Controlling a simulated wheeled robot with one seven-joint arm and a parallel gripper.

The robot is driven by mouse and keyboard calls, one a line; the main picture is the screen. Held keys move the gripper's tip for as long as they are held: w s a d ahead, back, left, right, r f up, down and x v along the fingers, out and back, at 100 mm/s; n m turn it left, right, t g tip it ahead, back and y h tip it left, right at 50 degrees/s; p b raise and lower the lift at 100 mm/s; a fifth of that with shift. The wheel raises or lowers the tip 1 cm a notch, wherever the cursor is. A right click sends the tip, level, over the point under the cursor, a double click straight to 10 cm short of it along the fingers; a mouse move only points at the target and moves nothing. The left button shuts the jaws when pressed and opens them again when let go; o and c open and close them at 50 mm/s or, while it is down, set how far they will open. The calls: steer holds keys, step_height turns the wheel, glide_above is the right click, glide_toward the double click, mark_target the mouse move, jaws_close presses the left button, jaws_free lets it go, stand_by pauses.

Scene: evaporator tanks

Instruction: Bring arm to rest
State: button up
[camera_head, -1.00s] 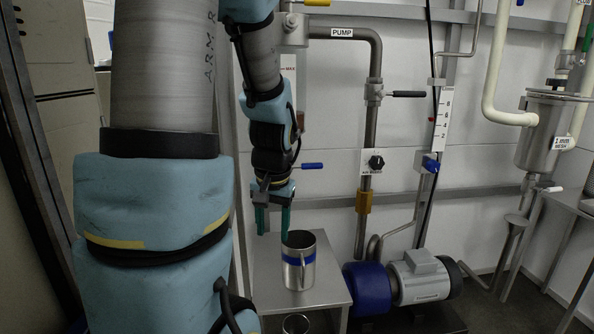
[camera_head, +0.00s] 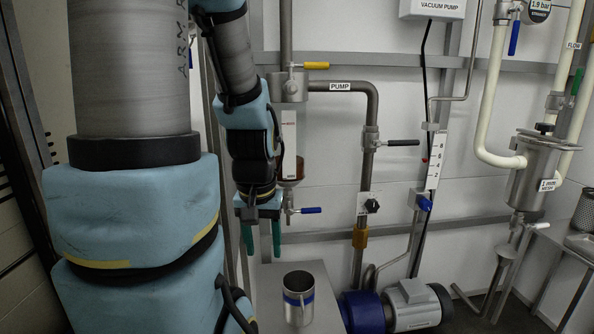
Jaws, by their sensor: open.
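My gripper (camera_head: 263,238) hangs from my arm with its green fingers pointing down. The fingers are apart, with nothing between them. It is left of and above a steel jug (camera_head: 298,299) with a blue band and a handle. The jug stands upright on a small steel table (camera_head: 264,290), apart from the fingers. My upper arm, padded in blue, fills the left of the view and hides what lies behind it.
Behind the gripper are a sight glass (camera_head: 291,150), a blue-handled valve (camera_head: 306,210) and a pipe labelled PUMP (camera_head: 371,105). A pump motor (camera_head: 410,305) stands low right of the table. A strainer vessel (camera_head: 535,170) is at the right.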

step_height(320, 180, up, 16)
steer(key=p, duration=1.3)
steer(key=shift+f, duration=0.2)
steer(key=shift+o, duration=0.4)
